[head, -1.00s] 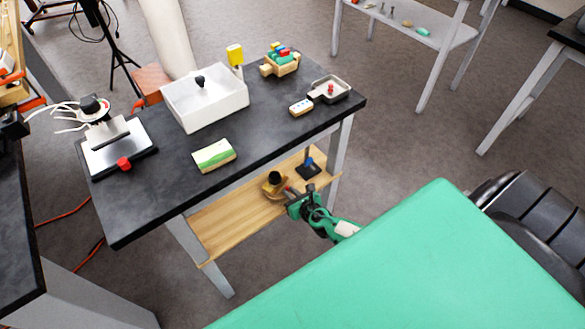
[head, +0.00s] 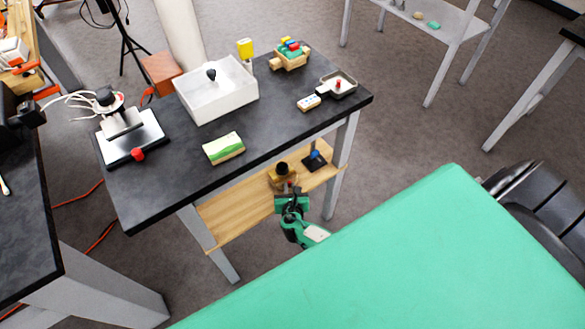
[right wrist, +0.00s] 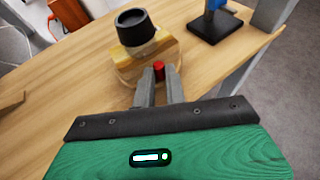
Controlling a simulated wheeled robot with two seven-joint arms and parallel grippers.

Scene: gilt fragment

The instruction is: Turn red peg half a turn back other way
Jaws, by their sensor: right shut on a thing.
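The red peg (right wrist: 158,69) shows in the right wrist view at the front of a wooden block (right wrist: 143,52) with a black round top (right wrist: 135,26). My right gripper (right wrist: 159,78) is shut on the peg, one finger on each side of it. In the head view the wooden block (head: 277,178) stands on the lower shelf of the dark table, and my right gripper (head: 290,193) reaches it from the front. The peg is hard to make out there. How far the peg is turned cannot be told. My left gripper is not in view.
A black stand with a blue part (head: 314,160) is right of the block on the wooden shelf (head: 232,214). The dark tabletop (head: 190,172) is above, with a white bin (head: 222,106) and several other things. A table leg (head: 341,165) stands at the right.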

